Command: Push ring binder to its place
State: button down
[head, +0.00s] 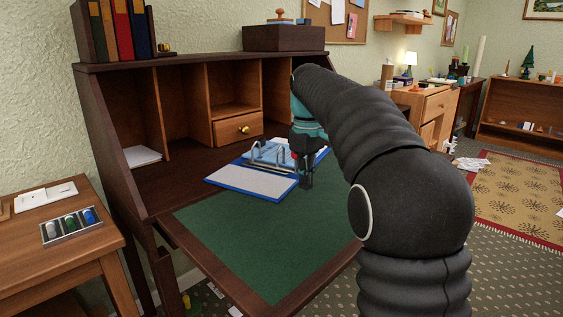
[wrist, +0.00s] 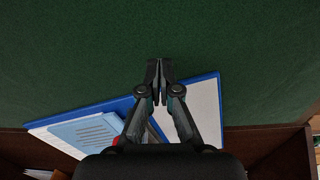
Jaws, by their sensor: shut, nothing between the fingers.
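The ring binder (head: 252,178) lies open on the desk, blue with pale inner covers and metal rings, at the back edge of the green writing mat (head: 262,230). In the wrist view the binder (wrist: 207,105) shows behind and below the fingers, with a light blue sheet or pad on its left part. My gripper (head: 306,182) is shut and empty, pointing down at the binder's front right side. In the wrist view my gripper's fingertips (wrist: 159,72) are together over green mat, just past the binder's edge. Whether they touch the binder cannot be told. My arm hides part of the desk's right side.
The desk's cubbyholes (head: 234,100) stand behind the binder, with a small drawer (head: 238,129) and papers (head: 142,156) at left. A side table (head: 60,235) with a tray of small bottles (head: 70,225) stands at left. The front of the mat is clear.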

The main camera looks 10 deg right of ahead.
aim_at(273, 177)
jog(key=shift+f+b, duration=0.45)
jog(key=shift+f, duration=0.55)
jog(key=shift+r+p, duration=0.2)
jog(key=shift+p, duration=0.3)
jog(key=shift+w+a+p, duration=0.8)
jog(key=shift+w+p, duration=0.2)
jog(key=shift+w+a+p, duration=0.75)
jog(key=shift+w+p, duration=0.25)
dwell(0.3)
jog(key=shift+w+a, duration=0.75)
jog(key=shift+w, duration=0.25)
jog(key=shift+w+a, duration=0.8)
jog(key=shift+w, duration=0.25)
jog(key=shift+w+a, duration=0.75)
jog(key=shift+w, duration=0.25)
jog(key=shift+s+d, duration=0.1)
jog(key=shift+s, duration=0.05)
dwell(0.4)
jog(key=shift+s+d+f+b, duration=0.1)
jog(key=shift+s+d+b, duration=0.1)
jog(key=shift+s+b, duration=0.1)
jog(key=shift+s+d, duration=0.15)
